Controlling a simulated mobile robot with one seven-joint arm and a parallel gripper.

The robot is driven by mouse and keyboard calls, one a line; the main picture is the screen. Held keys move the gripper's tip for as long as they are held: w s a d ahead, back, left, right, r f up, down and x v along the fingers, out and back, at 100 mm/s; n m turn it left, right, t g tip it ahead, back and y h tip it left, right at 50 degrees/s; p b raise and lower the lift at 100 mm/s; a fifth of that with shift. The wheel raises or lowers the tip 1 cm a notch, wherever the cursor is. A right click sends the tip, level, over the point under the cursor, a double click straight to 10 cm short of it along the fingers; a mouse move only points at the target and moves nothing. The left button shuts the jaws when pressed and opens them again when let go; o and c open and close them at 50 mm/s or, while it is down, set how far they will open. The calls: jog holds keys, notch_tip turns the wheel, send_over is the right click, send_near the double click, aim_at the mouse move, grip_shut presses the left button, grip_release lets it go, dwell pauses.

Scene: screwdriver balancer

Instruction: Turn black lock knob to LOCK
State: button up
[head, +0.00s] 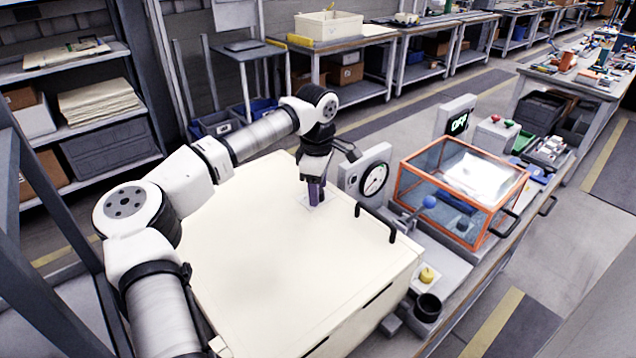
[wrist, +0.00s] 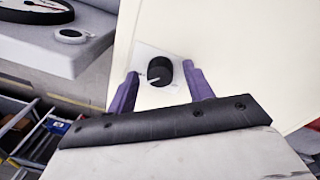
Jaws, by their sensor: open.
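The black lock knob (wrist: 160,71) sits on a pale plate (wrist: 150,95) on the cream panel, in the wrist view. It carries a white pointer line that points to the lower left in that view. The markings around it are too small to read. My gripper (wrist: 160,92) is open, with one purple finger on each side of the knob and a visible gap on both sides. In the head view my gripper (head: 315,195) is over the cream cabinet top (head: 260,250), and its fingers hide the knob.
A round dial gauge (head: 374,179) stands just right of my gripper. A black handle (head: 376,222) rises from the cabinet top. An orange-framed clear box (head: 460,190), a blue-knobbed lever (head: 429,202) and a yellow knob (head: 427,275) lie further right. The cabinet top's front is clear.

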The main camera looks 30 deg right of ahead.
jog(key=shift+f, duration=0.15)
jog(key=c, duration=1)
jog(key=n+b, duration=0.2)
jog(key=n, duration=0.1)
jog(key=shift+f+n+b, duration=0.1)
jog(key=shift+n+b, duration=0.2)
jog(key=n+b, duration=0.2)
jog(key=n, duration=0.3)
jog(key=n+b, duration=0.1)
jog(key=n, duration=0.4)
jog(key=shift+d+y, duration=0.1)
jog(key=shift+y, duration=0.2)
jog(key=shift+w+n+b, duration=0.1)
jog(key=shift+n+b, duration=0.5)
jog(key=shift+n, duration=1.5)
